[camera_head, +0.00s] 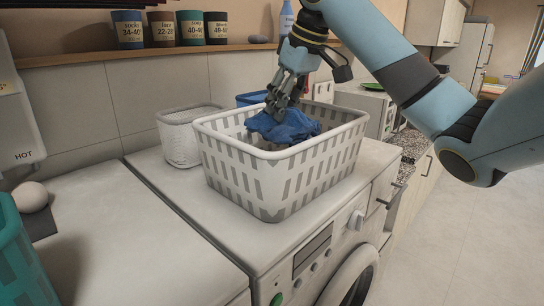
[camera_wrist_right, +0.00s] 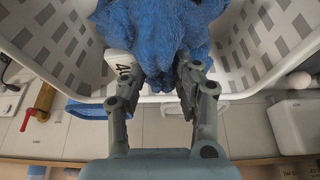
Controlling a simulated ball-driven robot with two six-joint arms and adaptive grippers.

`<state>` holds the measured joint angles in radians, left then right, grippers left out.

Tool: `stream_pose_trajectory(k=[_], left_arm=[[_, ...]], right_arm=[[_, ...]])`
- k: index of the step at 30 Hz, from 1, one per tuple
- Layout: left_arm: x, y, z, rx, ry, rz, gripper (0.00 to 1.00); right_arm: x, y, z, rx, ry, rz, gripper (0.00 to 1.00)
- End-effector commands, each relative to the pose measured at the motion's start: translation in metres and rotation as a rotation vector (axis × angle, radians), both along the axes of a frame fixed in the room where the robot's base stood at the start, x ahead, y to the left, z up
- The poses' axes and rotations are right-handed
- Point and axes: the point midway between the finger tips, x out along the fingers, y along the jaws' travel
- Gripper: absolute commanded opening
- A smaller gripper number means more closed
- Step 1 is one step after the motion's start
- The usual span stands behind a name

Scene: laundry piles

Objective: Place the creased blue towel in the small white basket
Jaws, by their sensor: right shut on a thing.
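The creased blue towel (camera_head: 285,127) is bunched up inside the large slotted white basket (camera_head: 265,178), its top near the rim. My right gripper (camera_head: 280,105) points down into this basket and is shut on the towel. In the right wrist view the towel (camera_wrist_right: 165,30) is pinched between the fingertips (camera_wrist_right: 155,80), and a white tag with dark print (camera_wrist_right: 119,64) shows beside the left finger. A smaller white basket (camera_head: 180,142) stands behind and left of the large one; I cannot see into it. My left gripper is not in view.
The baskets stand on a white washing machine (camera_head: 165,190). A blue container (camera_head: 250,98) is behind the large basket. A shelf with several labelled tins (camera_head: 128,30) runs along the wall. A teal basket (camera_head: 18,255) and a pale ball (camera_head: 31,197) are at left.

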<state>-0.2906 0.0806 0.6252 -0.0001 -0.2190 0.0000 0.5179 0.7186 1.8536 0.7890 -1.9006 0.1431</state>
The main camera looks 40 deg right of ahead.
Motion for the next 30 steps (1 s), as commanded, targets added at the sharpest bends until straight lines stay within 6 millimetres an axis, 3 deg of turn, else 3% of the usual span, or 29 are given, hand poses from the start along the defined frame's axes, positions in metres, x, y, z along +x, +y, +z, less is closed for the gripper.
stream_pose_trajectory(k=[6, 10, 15, 21, 28, 29, 30], left_arm=[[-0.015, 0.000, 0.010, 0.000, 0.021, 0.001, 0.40], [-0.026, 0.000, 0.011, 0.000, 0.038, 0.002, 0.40], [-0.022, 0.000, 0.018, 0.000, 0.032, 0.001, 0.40], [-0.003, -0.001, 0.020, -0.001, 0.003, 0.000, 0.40], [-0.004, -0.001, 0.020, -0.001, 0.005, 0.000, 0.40], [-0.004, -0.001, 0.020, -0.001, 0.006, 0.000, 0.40], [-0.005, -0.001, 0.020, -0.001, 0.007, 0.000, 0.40]], right_arm=[[-0.002, 0.001, -0.041, 0.000, 0.004, 0.001, 0.00], [-0.001, 0.000, -0.054, 0.002, 0.002, 0.001, 0.00], [-0.001, 0.001, -0.079, 0.002, 0.003, 0.000, 0.00], [-0.001, 0.000, -0.088, 0.000, -0.001, 0.000, 0.00], [-0.001, 0.000, -0.090, 0.000, 0.000, 0.000, 0.00], [-0.001, 0.000, -0.091, 0.000, 0.001, -0.001, 0.32], [-0.001, 0.000, -0.091, 0.000, 0.001, 0.000, 0.37]])
